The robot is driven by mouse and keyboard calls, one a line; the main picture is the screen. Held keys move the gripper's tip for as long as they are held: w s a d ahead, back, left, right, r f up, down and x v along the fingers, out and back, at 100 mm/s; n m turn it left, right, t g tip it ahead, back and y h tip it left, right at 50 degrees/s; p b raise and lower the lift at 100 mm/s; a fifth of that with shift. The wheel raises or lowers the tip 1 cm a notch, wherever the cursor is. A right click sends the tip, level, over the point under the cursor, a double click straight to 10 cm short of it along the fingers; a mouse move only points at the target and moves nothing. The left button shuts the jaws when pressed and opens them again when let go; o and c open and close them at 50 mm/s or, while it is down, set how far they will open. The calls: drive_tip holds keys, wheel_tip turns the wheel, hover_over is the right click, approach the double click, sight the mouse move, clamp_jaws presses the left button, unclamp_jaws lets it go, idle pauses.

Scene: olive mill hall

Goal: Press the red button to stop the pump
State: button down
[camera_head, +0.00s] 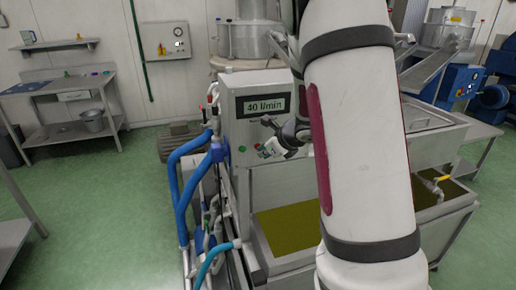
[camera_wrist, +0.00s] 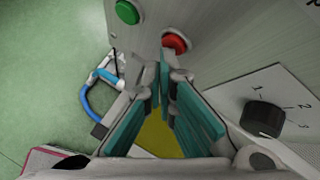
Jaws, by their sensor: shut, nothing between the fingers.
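The red button (camera_wrist: 176,42) is on the grey face of the control cabinet (camera_head: 228,105), at the upper middle of the wrist view. A green button (camera_wrist: 128,12) is to its left in that view. My gripper (camera_wrist: 165,72) is shut and empty, with teal pads on its fingers. Its tips are just below the red button in the wrist view and seem close to it; I cannot tell whether they touch. In the head view my gripper (camera_head: 266,150) is at the cabinet's front, below the display (camera_head: 264,106) reading 40 l/min.
A black knob (camera_wrist: 262,118) on a numbered white plate is right of my gripper in the wrist view. Blue hoses (camera_head: 180,195) run along the cabinet's left side. Below is an open tank (camera_head: 262,260) of olive-green liquid.

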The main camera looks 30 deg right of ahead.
drive_tip(key=shift+w, duration=0.2)
idle(0.5)
drive_tip(key=shift+s+a, duration=0.2)
drive_tip(key=shift+s, duration=0.55)
drive_tip(key=shift+s+a+b, duration=0.2)
drive_tip(key=shift+s, duration=0.6)
drive_tip(key=shift+s+a+b, duration=0.15)
drive_tip(key=shift+s+a, duration=0.1)
drive_tip(key=shift+s, duration=0.6)
drive_tip(key=shift+s+a+b, duration=0.2)
drive_tip(key=shift+s, duration=0.6)
